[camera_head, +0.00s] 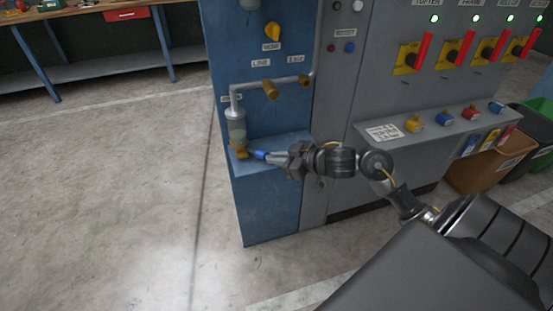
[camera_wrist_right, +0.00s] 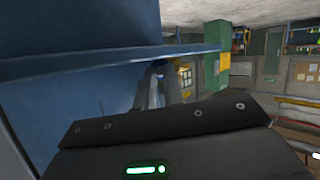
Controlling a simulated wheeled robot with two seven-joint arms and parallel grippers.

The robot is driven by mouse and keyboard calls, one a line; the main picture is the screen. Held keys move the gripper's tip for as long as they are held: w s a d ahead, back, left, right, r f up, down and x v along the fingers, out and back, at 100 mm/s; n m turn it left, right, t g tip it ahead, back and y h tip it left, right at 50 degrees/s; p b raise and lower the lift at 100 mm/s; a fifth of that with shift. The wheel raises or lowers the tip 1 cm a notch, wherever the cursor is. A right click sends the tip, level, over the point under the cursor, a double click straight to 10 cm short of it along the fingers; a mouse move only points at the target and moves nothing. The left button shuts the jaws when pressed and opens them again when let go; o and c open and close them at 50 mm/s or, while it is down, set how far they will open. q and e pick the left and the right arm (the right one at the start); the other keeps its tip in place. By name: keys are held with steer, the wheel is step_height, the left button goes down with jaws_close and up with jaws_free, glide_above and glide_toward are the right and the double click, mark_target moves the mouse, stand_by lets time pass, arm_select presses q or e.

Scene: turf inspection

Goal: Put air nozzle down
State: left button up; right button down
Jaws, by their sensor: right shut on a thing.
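My right gripper (camera_head: 287,158) reaches in from the right and is shut on the air nozzle (camera_head: 259,154). The nozzle's blue end sticks out to the left of the fingers; the rest is hidden by the gripper. It is at the small shelf (camera_head: 262,164) of the blue cabinet, close to a yellow-brown fitting (camera_head: 239,151) below a clear bowl. I cannot tell whether the nozzle touches the shelf. My left gripper is not in view.
A pipe with brass fittings (camera_head: 270,90) runs above the shelf. To the right, a grey panel has several red-handled switches (camera_head: 421,50) and a ledge with coloured knobs (camera_head: 415,123). Bins (camera_head: 485,168) stand far right. The floor at left is clear.

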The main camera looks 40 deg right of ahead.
steer(key=shift+f, duration=0.15)
steer(key=c, duration=1.5)
jaws_free()
